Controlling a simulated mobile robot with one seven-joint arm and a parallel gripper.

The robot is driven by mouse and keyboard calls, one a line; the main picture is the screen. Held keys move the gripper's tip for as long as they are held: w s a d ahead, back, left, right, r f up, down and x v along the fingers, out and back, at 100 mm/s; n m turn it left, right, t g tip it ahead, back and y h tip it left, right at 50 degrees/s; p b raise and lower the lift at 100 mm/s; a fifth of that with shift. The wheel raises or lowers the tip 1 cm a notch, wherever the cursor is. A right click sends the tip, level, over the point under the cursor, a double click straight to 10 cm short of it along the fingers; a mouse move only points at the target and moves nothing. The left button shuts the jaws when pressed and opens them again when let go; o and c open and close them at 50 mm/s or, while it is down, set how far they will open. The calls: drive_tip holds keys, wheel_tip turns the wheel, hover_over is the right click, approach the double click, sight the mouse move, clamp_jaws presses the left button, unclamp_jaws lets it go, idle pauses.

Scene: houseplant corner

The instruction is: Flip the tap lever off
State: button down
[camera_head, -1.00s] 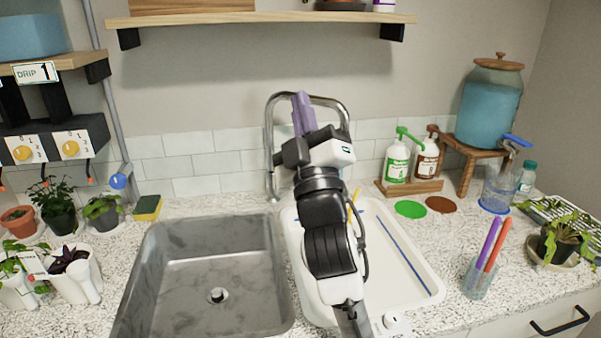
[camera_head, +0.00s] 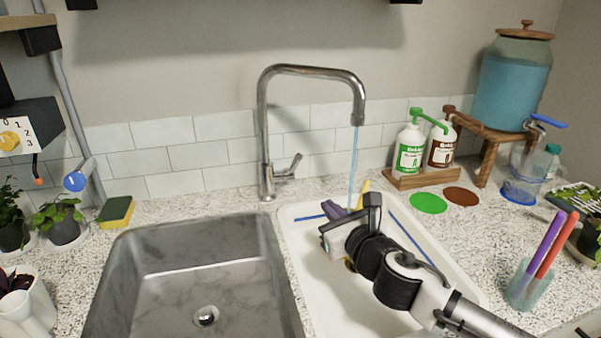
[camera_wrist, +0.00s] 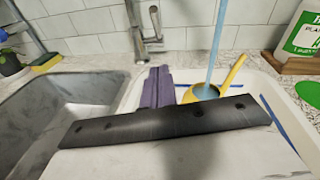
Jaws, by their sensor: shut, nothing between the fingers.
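The chrome tap (camera_head: 264,130) stands behind the sink, with its spout over the white tray. Its lever (camera_head: 290,167) sticks out from the right side of the base and tilts up to the right; it also shows in the wrist view (camera_wrist: 154,22). A blue stream of water (camera_head: 354,165) falls from the spout. My gripper (camera_head: 335,212) is low over the tray, in front of and to the right of the lever, apart from it. Its purple fingers (camera_wrist: 157,88) are shut and empty in the wrist view.
A yellow long-handled vessel (camera_wrist: 205,92) stands under the stream, mostly hidden by my arm in the head view. The steel sink (camera_head: 130,262) is empty, left of the white tray (camera_head: 460,275). Soap bottles (camera_head: 410,152) stand to the right.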

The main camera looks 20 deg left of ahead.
drive_tip(key=shift+s, duration=0.1)
drive_tip(key=p, duration=0.4)
approach(297, 165)
drive_tip(key=f+x, duration=0.1)
drive_tip(key=x, duration=0.4)
drive_tip(key=shift+w+a+r, duration=0.25)
drive_tip(key=shift+w+r, duration=0.1)
drive_tip(key=shift+a+r+p, duration=0.1)
drive_tip(key=shift+r+p, duration=0.1)
drive_tip(key=shift+p, duration=0.2)
